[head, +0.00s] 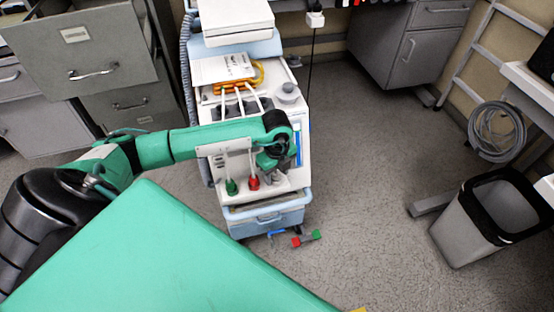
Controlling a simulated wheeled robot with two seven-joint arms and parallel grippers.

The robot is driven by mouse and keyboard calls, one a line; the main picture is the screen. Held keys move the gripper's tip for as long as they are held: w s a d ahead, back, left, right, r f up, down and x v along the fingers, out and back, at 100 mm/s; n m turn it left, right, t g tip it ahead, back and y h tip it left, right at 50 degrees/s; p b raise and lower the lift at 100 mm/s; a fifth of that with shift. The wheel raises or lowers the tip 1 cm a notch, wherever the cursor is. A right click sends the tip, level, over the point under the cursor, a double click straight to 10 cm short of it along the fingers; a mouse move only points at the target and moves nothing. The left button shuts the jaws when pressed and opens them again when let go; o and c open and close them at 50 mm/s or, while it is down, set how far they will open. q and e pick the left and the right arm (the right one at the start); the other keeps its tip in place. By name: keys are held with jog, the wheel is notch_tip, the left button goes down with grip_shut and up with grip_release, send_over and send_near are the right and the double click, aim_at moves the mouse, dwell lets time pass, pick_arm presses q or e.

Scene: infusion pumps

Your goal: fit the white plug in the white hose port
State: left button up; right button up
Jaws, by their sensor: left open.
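The pump cart (297,115) stands in the middle of the head view. White hoses (254,95) run forward from an orange block (233,87) on its top. A green plug (231,186) and a red plug (253,183) stand upright side by side at the cart's low front shelf. My left gripper (268,164) is open and points down just right of the red plug. A small white piece (275,179) shows below it; I cannot tell whether it is the white plug or its port. My left forearm hides the hoses' middle stretch. My right gripper is out of view.
A bin (452,232) stands at the right. Grey cabinets (95,55) stand at the left. The floor between cart and bin is clear.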

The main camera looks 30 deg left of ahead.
pick_arm(q)
notch_tip(320, 180, up, 14)
jog(key=p, duration=0.1)
jog(key=shift+p, duration=0.3)
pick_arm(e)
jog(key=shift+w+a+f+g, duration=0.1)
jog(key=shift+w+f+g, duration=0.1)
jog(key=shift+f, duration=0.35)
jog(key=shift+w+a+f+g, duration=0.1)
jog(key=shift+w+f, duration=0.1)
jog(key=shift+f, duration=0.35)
